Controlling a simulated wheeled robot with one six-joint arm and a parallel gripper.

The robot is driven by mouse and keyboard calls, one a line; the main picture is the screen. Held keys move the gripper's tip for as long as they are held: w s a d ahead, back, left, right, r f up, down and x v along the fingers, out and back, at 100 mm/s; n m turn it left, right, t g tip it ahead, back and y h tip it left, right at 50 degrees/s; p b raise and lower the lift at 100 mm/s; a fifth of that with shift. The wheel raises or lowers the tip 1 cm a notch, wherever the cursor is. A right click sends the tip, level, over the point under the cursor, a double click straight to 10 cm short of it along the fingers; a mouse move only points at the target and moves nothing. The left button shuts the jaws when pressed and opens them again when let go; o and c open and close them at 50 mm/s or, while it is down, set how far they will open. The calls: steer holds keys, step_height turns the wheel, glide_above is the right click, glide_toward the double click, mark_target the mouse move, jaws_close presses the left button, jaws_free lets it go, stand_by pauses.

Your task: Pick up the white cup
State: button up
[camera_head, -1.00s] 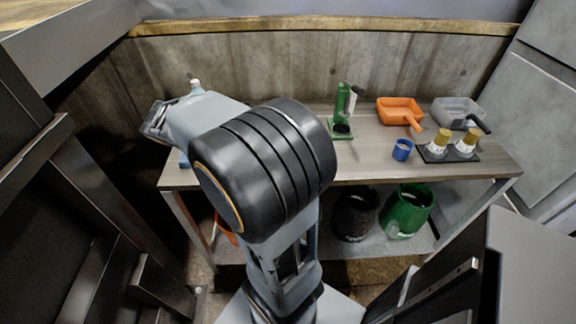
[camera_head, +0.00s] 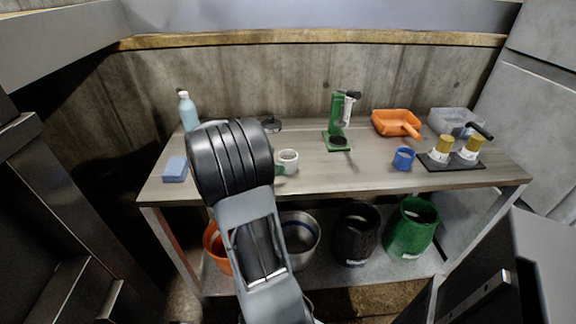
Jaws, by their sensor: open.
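The white cup (camera_head: 288,157) stands upright on the workbench (camera_head: 330,182), left of the bench's middle and just right of my arm's black joint.
A blue bottle (camera_head: 188,112) and blue sponge (camera_head: 175,169) are at the left. A green stand (camera_head: 338,125), orange pan (camera_head: 396,121), blue cup (camera_head: 403,159) and clear bin (camera_head: 450,120) are to the right. Several buckets sit below.

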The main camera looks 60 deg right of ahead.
mark_target(280, 160)
steer(key=shift+b+x, duration=0.7)
steer(key=shift+x, duration=2.1)
steer(key=shift+w+d+r, duration=0.1)
steer(key=shift+w, duration=0.05)
steer(key=c, duration=1.1)
